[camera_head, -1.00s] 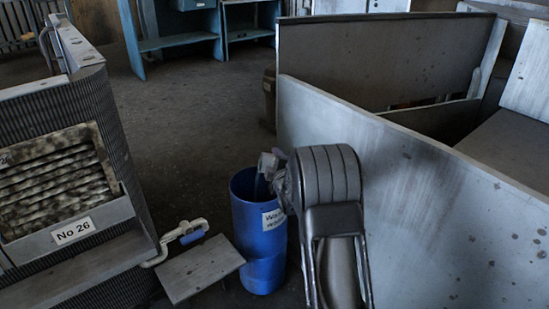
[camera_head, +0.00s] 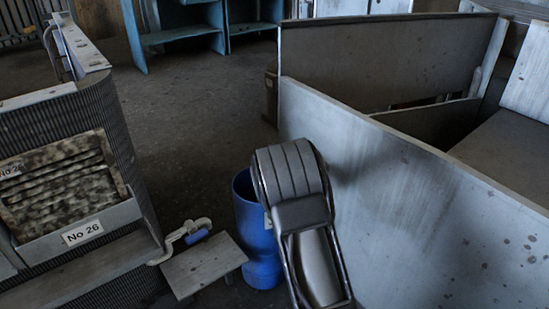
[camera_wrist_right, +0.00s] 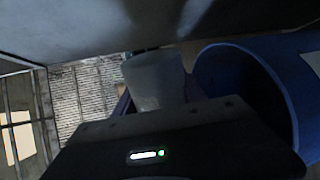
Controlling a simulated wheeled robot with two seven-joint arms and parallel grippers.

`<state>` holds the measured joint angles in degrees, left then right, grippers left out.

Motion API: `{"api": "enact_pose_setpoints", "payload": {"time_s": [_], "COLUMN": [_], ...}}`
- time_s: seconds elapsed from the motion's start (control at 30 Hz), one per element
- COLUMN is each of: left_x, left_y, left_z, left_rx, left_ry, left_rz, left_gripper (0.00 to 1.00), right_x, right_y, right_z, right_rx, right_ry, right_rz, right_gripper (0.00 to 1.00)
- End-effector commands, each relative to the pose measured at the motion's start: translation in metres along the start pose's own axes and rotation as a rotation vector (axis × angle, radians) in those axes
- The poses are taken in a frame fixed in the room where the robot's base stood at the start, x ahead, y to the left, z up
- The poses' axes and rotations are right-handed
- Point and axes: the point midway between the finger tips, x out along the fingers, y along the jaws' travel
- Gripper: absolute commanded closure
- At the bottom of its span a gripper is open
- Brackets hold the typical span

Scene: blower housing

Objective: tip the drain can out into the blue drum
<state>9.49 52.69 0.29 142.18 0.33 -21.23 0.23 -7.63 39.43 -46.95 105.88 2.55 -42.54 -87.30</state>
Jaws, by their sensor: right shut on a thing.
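The blue drum (camera_head: 262,262) stands on the floor at the centre of the head view, partly covered by my right arm. In the right wrist view the drum (camera_wrist_right: 285,85) shows its round open mouth at the right. A pale grey can (camera_wrist_right: 155,78), which looks like the drain can, sits between the jaws of my right gripper (camera_wrist_right: 152,98), beside the drum's mouth. The jaws are shut on it; their tips are mostly hidden. In the head view my forearm hides the right gripper and can. I cannot tell what is inside the can. My left gripper is out of view.
A ribbed housing labelled No 26 (camera_head: 82,233) stands at the left, with a pipe (camera_head: 185,238) and a small grey stool (camera_head: 203,264) before the drum. A large grey panel (camera_head: 410,190) closes the right side. Open floor (camera_head: 195,120) lies behind the drum.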

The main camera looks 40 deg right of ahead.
Motion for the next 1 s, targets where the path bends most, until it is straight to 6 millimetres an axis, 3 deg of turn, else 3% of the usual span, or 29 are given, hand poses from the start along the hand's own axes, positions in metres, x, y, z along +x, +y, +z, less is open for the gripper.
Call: {"api": "enact_pose_setpoints", "payload": {"time_s": [0.57,0.83,1.0], "left_x": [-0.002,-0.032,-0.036], "left_y": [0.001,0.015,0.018], "left_z": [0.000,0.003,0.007], "left_rx": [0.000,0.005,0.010], "left_ry": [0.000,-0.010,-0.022], "left_rz": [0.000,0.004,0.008], "left_gripper": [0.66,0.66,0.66], "right_x": [0.000,-0.007,-0.009], "right_y": [0.002,0.034,0.041], "right_z": [0.002,0.002,-0.009], "right_rx": [0.026,0.267,0.423], "right_ry": [0.004,0.083,0.119], "right_rz": [0.001,0.001,-0.002], "right_gripper": [0.94,0.94,0.94]}}
